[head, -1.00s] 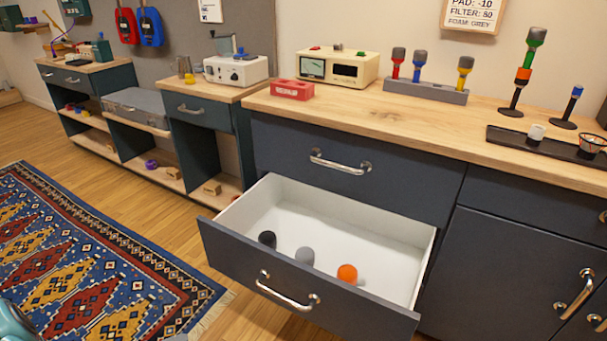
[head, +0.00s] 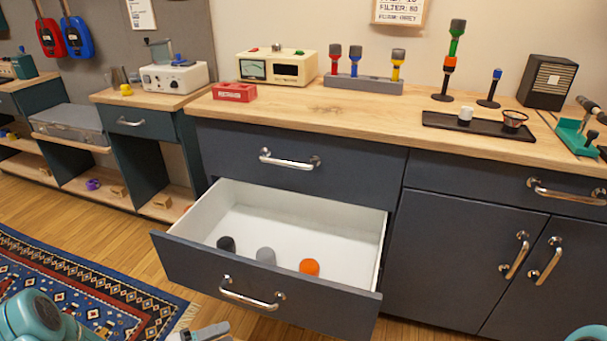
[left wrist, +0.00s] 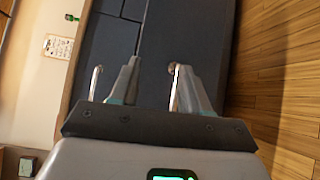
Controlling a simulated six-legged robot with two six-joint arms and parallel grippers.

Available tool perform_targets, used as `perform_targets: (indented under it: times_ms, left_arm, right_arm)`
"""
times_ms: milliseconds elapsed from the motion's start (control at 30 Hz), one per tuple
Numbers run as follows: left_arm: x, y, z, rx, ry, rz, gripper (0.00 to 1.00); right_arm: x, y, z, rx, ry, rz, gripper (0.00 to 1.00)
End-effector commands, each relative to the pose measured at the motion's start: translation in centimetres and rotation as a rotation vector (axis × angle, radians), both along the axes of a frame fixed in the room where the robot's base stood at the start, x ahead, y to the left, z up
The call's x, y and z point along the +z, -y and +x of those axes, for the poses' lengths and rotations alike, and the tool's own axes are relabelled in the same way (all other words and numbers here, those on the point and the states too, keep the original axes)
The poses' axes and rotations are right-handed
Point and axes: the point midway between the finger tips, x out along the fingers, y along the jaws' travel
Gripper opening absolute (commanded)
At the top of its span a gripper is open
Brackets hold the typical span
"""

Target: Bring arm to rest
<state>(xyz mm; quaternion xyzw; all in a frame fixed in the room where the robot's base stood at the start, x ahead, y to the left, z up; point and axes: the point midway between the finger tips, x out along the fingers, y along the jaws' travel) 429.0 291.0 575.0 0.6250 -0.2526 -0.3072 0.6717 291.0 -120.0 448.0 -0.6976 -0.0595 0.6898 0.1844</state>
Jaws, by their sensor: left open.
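My left arm (head: 40,315) enters the head view at the lower left, over the rug. A grey piece of my left gripper (head: 200,332) shows at the bottom edge, in front of the open drawer and apart from it. In the left wrist view my left gripper (left wrist: 156,75) is open, with nothing between its fingers and dark cabinet fronts beyond. Only a bit of teal of my right arm (head: 587,333) shows at the lower right. My right gripper is out of view.
The open drawer (head: 215,268) juts out and holds black, grey and orange-topped items. The worktop (head: 350,105) above carries a red box, a cream device, microphones on a grey stand and a black tray. The patterned rug (head: 80,285) lies at the left.

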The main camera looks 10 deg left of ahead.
Motion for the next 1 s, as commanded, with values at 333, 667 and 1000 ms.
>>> perform_targets:
  times_ms: [333, 667, 1000]
  left_arm:
    - [-4.5, 19.6, 2.5, -0.052, -0.205, 0.411, 0.46]
    - [-12.1, 17.9, -10.4, -0.323, -0.546, 0.96, 0.46]
    - [-7.8, 17.2, -13.9, -0.582, -0.483, 1.098, 0.46]
  right_arm:
    - [0.0, 0.0, 0.0, 0.0, 0.0, 0.0, 0.43]
    - [0.0, 0.0, 0.0, 0.0, 0.0, 0.0, 0.43]
    - [4.9, 0.0, 0.0, 0.0, 0.001, 0.0, 0.43]
